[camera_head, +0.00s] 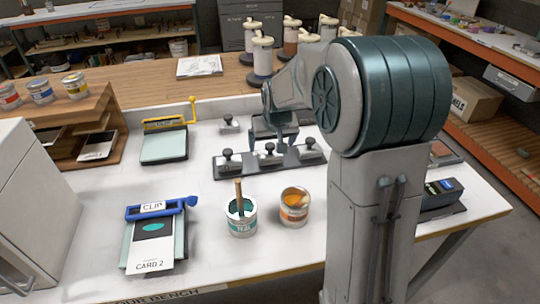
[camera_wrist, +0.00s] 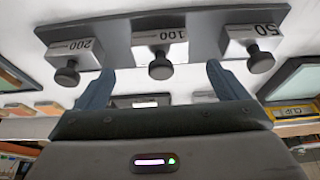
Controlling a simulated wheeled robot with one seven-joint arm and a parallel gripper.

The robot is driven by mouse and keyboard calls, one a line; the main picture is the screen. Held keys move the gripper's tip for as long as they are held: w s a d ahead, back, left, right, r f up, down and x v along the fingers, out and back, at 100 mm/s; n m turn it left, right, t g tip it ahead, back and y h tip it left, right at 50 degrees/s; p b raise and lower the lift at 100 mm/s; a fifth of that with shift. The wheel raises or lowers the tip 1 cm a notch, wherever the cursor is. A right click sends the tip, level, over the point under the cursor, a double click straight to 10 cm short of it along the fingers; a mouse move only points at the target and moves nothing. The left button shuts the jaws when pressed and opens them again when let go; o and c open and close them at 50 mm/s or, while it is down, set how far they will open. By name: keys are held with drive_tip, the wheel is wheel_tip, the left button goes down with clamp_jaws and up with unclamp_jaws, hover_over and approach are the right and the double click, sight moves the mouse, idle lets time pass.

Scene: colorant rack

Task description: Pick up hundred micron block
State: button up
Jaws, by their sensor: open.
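The hundred micron block is the middle one of three grey blocks with dark round knobs. It is marked 100 in the wrist view (camera_wrist: 160,37) and also shows in the head view (camera_head: 268,158). It stands on a dark grey tray (camera_head: 222,173), which also shows in the wrist view (camera_wrist: 118,48), between blocks marked 200 (camera_wrist: 76,50) and 50 (camera_wrist: 252,38). My gripper (camera_head: 276,140) is over the tray's far side. In the wrist view my gripper (camera_wrist: 159,82) is open and empty, its fingers apart on either side of the block's knob; contact cannot be told.
A TEAL can (camera_head: 241,226) with a stick in it and an open orange can (camera_head: 294,212) stand in front of the tray. A similar knobbed block (camera_head: 229,124) stands behind it. A blue clip board (camera_head: 155,240) lies at front left, with clear white bench between.

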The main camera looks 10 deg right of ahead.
sight(270, 146)
drive_tip(key=shift+p+x, duration=0.45)
drive_tip(key=shift+x, duration=2.2)
drive_tip(key=shift+s, duration=0.1)
drive_tip(key=c, duration=1.4)
drive_tip(key=shift+r, duration=0.1)
drive_tip(key=shift+r, duration=0.6)
wheel_tip(270, 146, up, 3)
drive_tip(key=shift+b, duration=0.35)
drive_tip(key=s+d+r, duration=0.1)
drive_tip(key=d+r, duration=0.1)
drive_tip(key=d, duration=0.1)
drive_tip(key=s+d+r+b, duration=0.1)
drive_tip(key=s+d+r, duration=0.1)
drive_tip(key=d, duration=0.2)
drive_tip(key=s+d+r, duration=0.2)
drive_tip(key=d, duration=0.1)
drive_tip(key=shift+d+r, duration=0.3)
drive_tip(key=shift+r, duration=0.05)
